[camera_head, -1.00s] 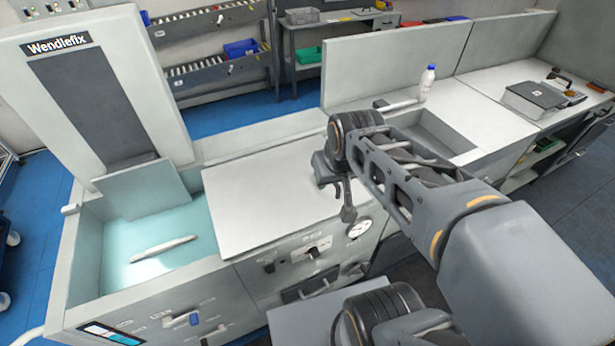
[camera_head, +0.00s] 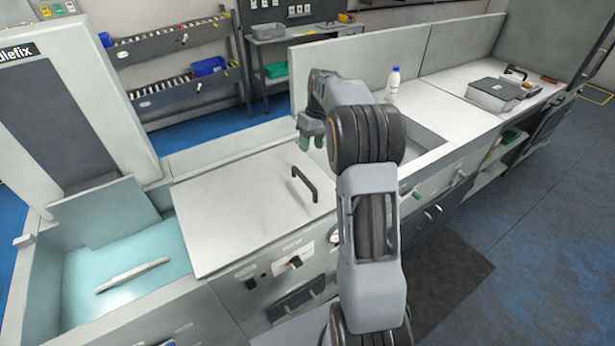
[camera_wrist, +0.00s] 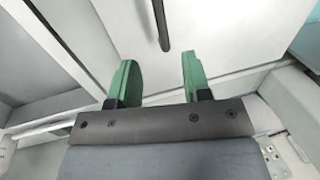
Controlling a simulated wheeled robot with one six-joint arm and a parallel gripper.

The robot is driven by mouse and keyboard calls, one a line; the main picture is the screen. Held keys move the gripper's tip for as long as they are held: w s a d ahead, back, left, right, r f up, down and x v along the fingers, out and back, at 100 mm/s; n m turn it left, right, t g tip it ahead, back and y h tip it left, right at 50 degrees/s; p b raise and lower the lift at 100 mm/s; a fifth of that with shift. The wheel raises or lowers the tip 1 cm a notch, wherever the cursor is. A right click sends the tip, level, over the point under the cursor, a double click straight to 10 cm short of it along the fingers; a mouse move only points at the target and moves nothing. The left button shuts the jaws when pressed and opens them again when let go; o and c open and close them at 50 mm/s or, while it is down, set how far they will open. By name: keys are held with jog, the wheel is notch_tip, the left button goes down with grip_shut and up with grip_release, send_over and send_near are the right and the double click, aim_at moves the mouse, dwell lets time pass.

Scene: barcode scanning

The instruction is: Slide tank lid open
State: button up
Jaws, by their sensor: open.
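The tank lid (camera_head: 240,215) is a flat pale panel with a dark bar handle (camera_head: 305,184) near its right edge. It covers the right part of the tank (camera_head: 85,285), whose left part stands open with pale blue liquid. My gripper (camera_head: 312,138) is above and behind the lid's right end, apart from the handle. In the wrist view my gripper (camera_wrist: 158,85) shows two green fingers spread apart with nothing between them. The handle also shows there as a dark bar (camera_wrist: 161,25), beyond the fingertips.
A thin white object (camera_head: 132,275) lies at the tank's open part. A grey upright machine panel (camera_head: 40,120) stands at the left. A white bottle with a blue cap (camera_head: 393,85) stands on the counter behind my arm. A grey box (camera_head: 495,93) sits farther right.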

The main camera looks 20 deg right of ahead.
aim_at(305, 178)
jog(key=f, duration=0.4)
jog(key=a+f+p, duration=0.1)
jog(key=f, duration=0.3)
jog(key=a+f, duration=0.1)
jog(key=f, duration=0.3)
jog(key=shift+s+a, duration=0.15)
jog(key=shift+a, duration=0.1)
grip_shut()
